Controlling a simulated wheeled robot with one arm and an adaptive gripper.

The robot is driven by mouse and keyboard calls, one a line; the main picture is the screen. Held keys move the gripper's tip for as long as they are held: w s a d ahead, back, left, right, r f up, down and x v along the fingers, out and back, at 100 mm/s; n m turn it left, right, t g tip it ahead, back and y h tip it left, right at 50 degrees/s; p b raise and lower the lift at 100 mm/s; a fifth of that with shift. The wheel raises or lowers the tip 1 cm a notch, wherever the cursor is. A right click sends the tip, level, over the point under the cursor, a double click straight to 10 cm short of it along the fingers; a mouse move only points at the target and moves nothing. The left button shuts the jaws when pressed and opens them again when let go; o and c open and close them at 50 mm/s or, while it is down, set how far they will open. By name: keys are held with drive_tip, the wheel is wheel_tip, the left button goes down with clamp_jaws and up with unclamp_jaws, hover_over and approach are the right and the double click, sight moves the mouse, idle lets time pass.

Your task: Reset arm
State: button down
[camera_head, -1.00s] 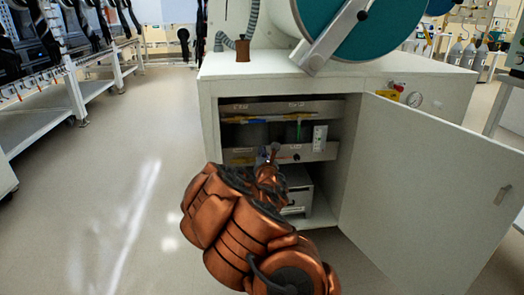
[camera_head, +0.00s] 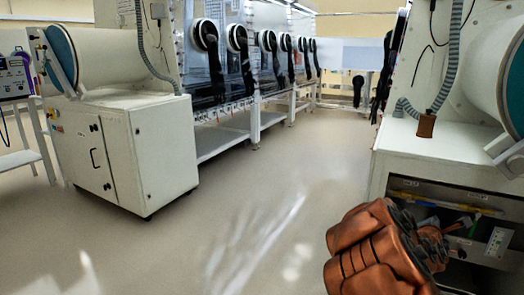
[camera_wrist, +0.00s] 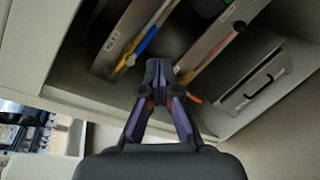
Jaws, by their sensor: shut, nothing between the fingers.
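My arm (camera_head: 385,255) shows in copper at the lower right of the head view, in front of the open cabinet (camera_head: 378,172). My gripper (camera_wrist: 160,70) is in the middle of the wrist view, its fingertips together and empty. It points at the cabinet's inside. In the head view the fingertips are hard to make out against the dark interior.
The cabinet holds a labelled upper shelf rail (camera_wrist: 112,40), a lower rail (camera_wrist: 215,42) and a grey box with a black handle (camera_wrist: 240,95). A closed white cabinet (camera_head: 150,150) stands at left. The floor (camera_head: 240,220) between is clear.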

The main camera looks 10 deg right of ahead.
drive_tip(key=s+a+r+m+g+y+p, duration=0.25)
drive_tip(key=s+a+r+m+p, duration=0.35)
drive_tip(key=a, duration=0.3)
drive_tip(key=s+a+r+m+g+y+p, duration=0.25)
drive_tip(key=s+a+r+p, duration=0.25)
drive_tip(key=a+r+p, duration=0.3)
drive_tip(key=s+a+r+m+g+y+p, duration=0.25)
drive_tip(key=s+a+r+m+p, duration=0.35)
drive_tip(key=a, duration=0.4)
drive_tip(key=s+a+r+m+g+y+p, duration=0.1)
drive_tip(key=s+a+r+g+y+p, duration=0.1)
drive_tip(key=s+a+r+p, duration=0.3)
drive_tip(key=s+a+r+m+g+y+p, duration=0.2)
drive_tip(key=s+a+r+p, duration=0.4)
drive_tip(key=s+a, duration=0.5)
drive_tip(key=s+p, duration=0.2)
drive_tip(key=s, duration=0.1)
drive_tip(key=shift+s+r+g, duration=0.15)
drive_tip(key=shift+s+g, duration=0.2)
drive_tip(key=shift+s, duration=0.05)
drive_tip(key=shift+y, duration=0.25)
